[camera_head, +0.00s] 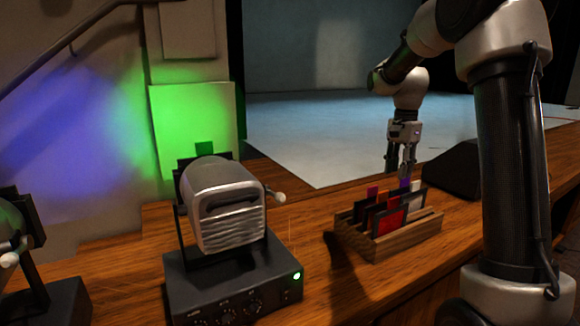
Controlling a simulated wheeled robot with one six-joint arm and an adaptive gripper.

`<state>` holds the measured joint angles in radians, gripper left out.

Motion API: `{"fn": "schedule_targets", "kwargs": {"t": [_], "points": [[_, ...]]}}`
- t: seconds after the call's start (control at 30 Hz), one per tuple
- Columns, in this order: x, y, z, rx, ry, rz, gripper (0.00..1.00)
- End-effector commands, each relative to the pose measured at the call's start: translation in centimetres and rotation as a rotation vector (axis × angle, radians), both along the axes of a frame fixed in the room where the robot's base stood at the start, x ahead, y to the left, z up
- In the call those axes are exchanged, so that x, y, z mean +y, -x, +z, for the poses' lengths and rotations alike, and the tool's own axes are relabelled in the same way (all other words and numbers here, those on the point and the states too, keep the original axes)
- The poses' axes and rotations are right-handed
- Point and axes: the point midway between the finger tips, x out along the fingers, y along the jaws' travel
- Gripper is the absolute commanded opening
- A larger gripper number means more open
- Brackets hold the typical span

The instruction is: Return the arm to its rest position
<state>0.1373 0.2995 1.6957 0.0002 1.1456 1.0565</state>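My arm rises at the right of the head view and bends over to the left. My gripper (406,172) points down just above the back of a wooden rack (408,237) on the desk. A purple piece shows right at the fingertips, among the upright cards of the rack. The fingers are small and dark here, so I cannot tell whether they are open, shut, or touching that piece.
The rack holds several coloured cards (389,221). A grey lamp-like device (222,205) stands on a black control box (232,284) with a green light. Another device (18,235) is at the left edge. A black wedge (452,170) lies behind the rack. Bare wooden desk (310,235) lies between.

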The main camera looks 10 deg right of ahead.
Motion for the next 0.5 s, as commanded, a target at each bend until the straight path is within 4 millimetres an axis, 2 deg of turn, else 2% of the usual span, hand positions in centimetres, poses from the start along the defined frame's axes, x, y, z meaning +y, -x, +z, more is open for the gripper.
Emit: {"fn": "schedule_targets", "kwargs": {"t": [0.1, 0.17, 0.2, 0.27, 0.5], "points": [[0.0, -0.2, 0.0, -0.01, 0.001, 0.111, 0.34], [0.0, 0.3, -0.9, 0.001, 0.0, 0.201, 0.34], [0.2, 1.2, -1.9, 0.021, -0.006, 0.271, 0.34], [0.4, 3.0, -2.7, 0.036, -0.012, 0.383, 0.34], [2.5, 11.8, -1.0, 0.002, -0.002, 0.766, 0.34]]}}
